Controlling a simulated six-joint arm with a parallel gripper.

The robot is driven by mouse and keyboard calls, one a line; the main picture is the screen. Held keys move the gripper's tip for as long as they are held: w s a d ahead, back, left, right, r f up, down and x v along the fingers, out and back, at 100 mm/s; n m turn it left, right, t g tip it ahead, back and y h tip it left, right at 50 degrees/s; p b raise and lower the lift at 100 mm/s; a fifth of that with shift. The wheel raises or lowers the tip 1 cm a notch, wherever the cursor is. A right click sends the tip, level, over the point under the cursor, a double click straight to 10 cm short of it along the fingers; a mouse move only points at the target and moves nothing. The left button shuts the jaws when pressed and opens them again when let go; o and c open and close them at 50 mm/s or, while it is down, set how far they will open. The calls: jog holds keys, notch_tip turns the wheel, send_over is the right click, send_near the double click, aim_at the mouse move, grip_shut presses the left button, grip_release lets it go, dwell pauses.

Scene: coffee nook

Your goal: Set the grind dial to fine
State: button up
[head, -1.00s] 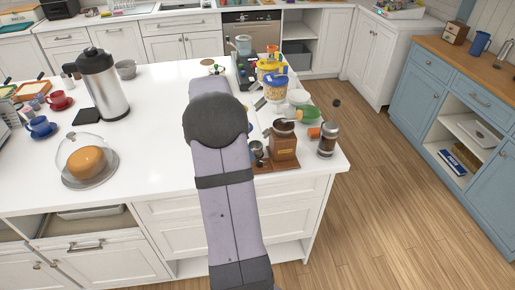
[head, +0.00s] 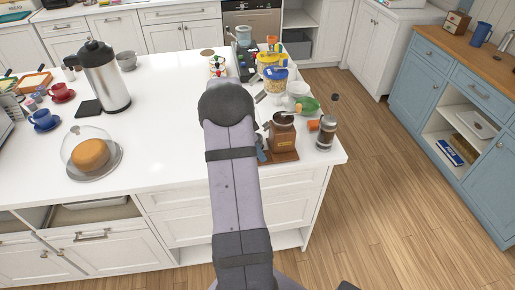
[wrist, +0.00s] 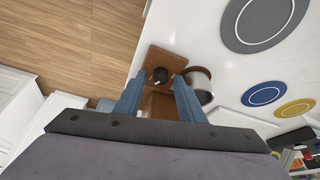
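The wooden coffee grinder (head: 283,135) stands upright on a brown base near the counter's right front corner in the head view. In the wrist view its brown wood (wrist: 161,104) lies below and between my fingers. A dark round knob (wrist: 160,75) shows near the fingertips; I cannot tell whether it is the grind dial, and no setting is readable. My gripper (wrist: 158,84) is open, with its two blue fingers apart on either side of the grinder's wood. I cannot tell whether they touch it. My arm hides most of the gripper in the head view.
A glass-bodied jar or mill (head: 326,132) stands close to the grinder's right. Yellow-and-blue lidded tubs (head: 273,80) and a green bowl (head: 308,105) are behind it. A cake dome (head: 92,153) and a steel flask (head: 106,78) stand to the left. Open white counter lies left of my arm.

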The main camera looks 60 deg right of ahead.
jog(key=shift+f, duration=0.15)
jog(key=shift+c, duration=0.2)
grip_shut()
